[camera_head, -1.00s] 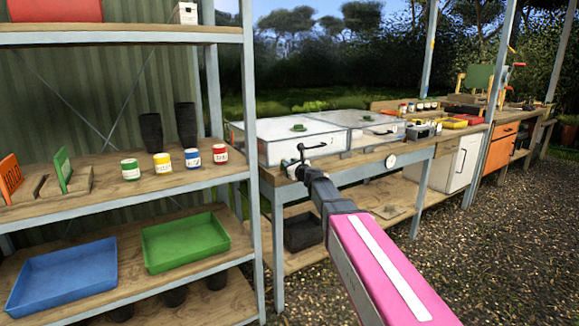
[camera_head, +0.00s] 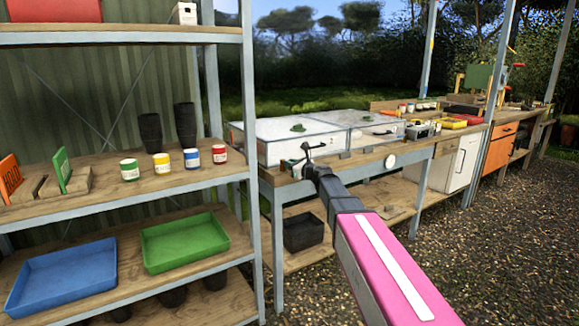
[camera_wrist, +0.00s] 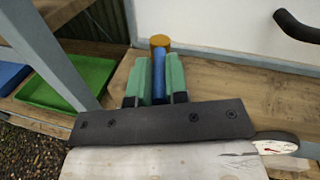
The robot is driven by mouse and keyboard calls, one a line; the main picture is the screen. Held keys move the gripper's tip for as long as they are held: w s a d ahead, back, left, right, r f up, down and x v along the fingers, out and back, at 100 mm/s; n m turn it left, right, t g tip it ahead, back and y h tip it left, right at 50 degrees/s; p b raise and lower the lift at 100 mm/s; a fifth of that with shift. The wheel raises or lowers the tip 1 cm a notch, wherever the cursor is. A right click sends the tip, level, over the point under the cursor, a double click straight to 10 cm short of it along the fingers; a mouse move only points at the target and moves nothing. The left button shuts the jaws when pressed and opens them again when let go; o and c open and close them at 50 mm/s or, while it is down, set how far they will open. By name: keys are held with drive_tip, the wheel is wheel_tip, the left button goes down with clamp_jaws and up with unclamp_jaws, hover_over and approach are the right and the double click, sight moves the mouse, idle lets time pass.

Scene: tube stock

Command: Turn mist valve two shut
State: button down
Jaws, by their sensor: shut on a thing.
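In the wrist view, my gripper (camera_wrist: 154,82) has its green fingers closed on a slim blue lever (camera_wrist: 158,80). A round brass-coloured part (camera_wrist: 160,41) sits at the lever's far end, beside the white box wall. I take this for a mist valve, but no number on it can be read. The fingers hide the lever's sides. In the head view, my gripper (camera_head: 305,160) is at the left front of the bench, before the glass-topped white box. The valve is too small and covered there to make out.
The bench edge (camera_head: 345,168) carries a white round dial (camera_head: 390,161), also in the wrist view (camera_wrist: 276,143). A black handle (camera_wrist: 297,27) juts from the box wall. A shelf post (camera_head: 252,150) stands close left of my gripper. Gravel floor lies open at the right.

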drive_tip(key=shift+w+d+n+g+y, duration=0.25)
drive_tip(key=shift+w+n+g+y, duration=0.35)
drive_tip(key=shift+n+g, duration=0.75)
drive_tip(key=shift+w+d+n+g+y, duration=0.3)
drive_tip(key=shift+n+g+y, duration=0.6)
drive_tip(key=shift+g, duration=0.8)
drive_tip(key=shift+w+d+n+g+y, duration=0.2)
drive_tip(key=shift+w+n+g+y, duration=0.3)
drive_tip(key=shift+n+g+y, duration=0.75)
drive_tip(key=shift+g+h, duration=0.3)
drive_tip(key=shift+h, duration=0.15)
drive_tip(key=c, duration=1.1)
unclamp_jaws()
drive_tip(key=d, duration=0.3)
drive_tip(key=s+d, duration=0.1)
drive_tip(key=d, duration=0.3)
drive_tip(key=s+d, duration=0.1)
drive_tip(key=d, duration=0.2)
drive_tip(key=shift+d, duration=0.3)
